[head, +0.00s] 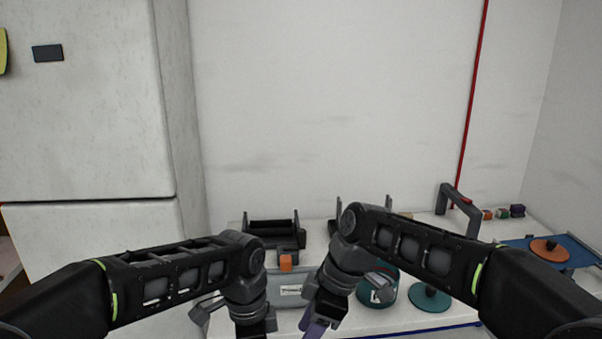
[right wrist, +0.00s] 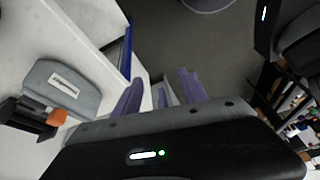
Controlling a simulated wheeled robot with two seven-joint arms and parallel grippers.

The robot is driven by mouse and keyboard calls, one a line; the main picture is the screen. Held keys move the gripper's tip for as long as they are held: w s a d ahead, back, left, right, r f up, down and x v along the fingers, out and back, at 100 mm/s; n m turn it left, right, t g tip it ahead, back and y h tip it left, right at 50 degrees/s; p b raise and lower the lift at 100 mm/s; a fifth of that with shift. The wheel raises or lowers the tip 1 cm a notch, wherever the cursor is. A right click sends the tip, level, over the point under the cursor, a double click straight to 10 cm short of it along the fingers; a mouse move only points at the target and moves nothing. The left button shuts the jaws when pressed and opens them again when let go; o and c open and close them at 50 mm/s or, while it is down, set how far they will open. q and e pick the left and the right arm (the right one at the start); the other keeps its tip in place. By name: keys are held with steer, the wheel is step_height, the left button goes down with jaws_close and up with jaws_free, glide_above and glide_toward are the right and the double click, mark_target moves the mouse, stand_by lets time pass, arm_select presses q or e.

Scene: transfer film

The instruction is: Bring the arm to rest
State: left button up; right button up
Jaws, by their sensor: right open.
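My right arm comes in from the right in the head view and bends down over the front of the white table (head: 460,239). My right gripper (head: 312,328) shows at the bottom edge with a purple finger. In the right wrist view the right gripper (right wrist: 161,92) has its purple fingers apart with nothing between them. It hangs over the floor beside the table edge. My left arm comes in from the left and bends down at the table's front. Its gripper is cut off by the bottom edge of the head view, so its fingers are hidden.
A grey case (head: 286,290) with an orange block (head: 286,262) behind it sits between my arms. A teal round container (head: 378,291) and a teal disc (head: 430,298) stand to the right. Black racks (head: 272,228) stand behind. A blue mat (head: 582,248) lies far right.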

arm_select(q)
steer(key=s+d+f+n+h, duration=0.1)
steer(key=s+f+n, duration=0.15)
steer(key=f, duration=0.85)
steer(key=s+d+f+n+h, duration=0.15)
steer(key=f+n, duration=0.25)
steer(key=f, duration=0.7)
arm_select(e)
steer(key=s+d+f+m, duration=0.2)
steer(key=f+m, duration=0.2)
steer(key=f, duration=0.9)
steer(key=s+d+f+m, duration=0.15)
steer(key=f+m, duration=0.25)
steer(key=f, duration=0.9)
arm_select(q)
steer(key=s+a+f+n, duration=0.2)
steer(key=s+f+n, duration=0.9)
steer(key=s+f, duration=0.2)
steer(key=s, duration=0.2)
steer(key=shift+s+f+t+h, duration=0.3)
steer(key=shift+s+f+h, duration=0.05)
steer(key=shift+s, duration=0.05)
arm_select(e)
steer(key=s+d+f+m, duration=0.3)
steer(key=s+f+m, duration=0.7)
steer(key=s+f, duration=0.5)
steer(key=s, duration=0.3)
steer(key=shift+s+m+t, duration=0.3)
